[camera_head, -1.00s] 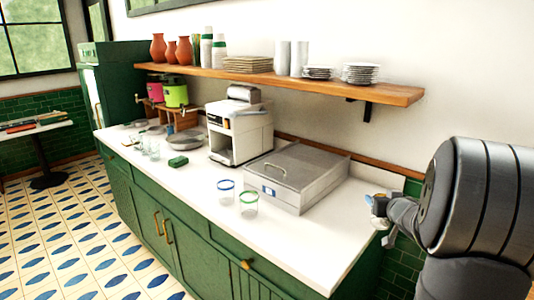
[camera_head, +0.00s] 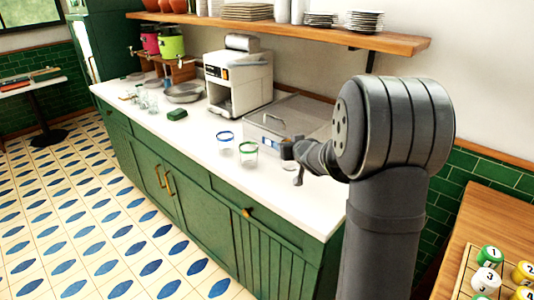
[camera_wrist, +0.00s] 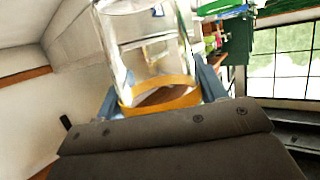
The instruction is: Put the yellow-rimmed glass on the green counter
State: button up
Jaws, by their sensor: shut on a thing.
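The yellow-rimmed glass (camera_wrist: 163,104) is clear, with its yellow band close to my palm in the wrist view. My gripper (camera_wrist: 160,88) is shut on it, one finger on each side. In the head view my gripper (camera_head: 288,151) is over the right part of the green counter (camera_head: 275,200), which has green cabinet fronts and a white top. The held glass cannot be made out in the head view.
A blue-rimmed glass (camera_head: 225,142) and a green-rimmed glass (camera_head: 248,153) stand on the counter left of my gripper. A grey metal box (camera_head: 278,122) and a white coffee machine (camera_head: 238,80) stand behind. The counter's front right is clear. Numbered balls (camera_head: 488,256) sit at lower right.

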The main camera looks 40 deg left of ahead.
jog(key=shift+s+a+f, duration=0.25)
jog(key=shift+a+f, duration=0.55)
jog(key=shift+f, duration=0.4)
jog(key=shift+s+a+f, duration=0.25)
jog(key=shift+a+f, duration=0.6)
jog(key=shift+f, duration=0.35)
jog(key=shift+s+a+f, duration=0.25)
jog(key=shift+a+f, duration=0.55)
jog(key=shift+f, duration=0.4)
jog(key=shift+f, duration=0.1)
jog(key=o, duration=1.1)
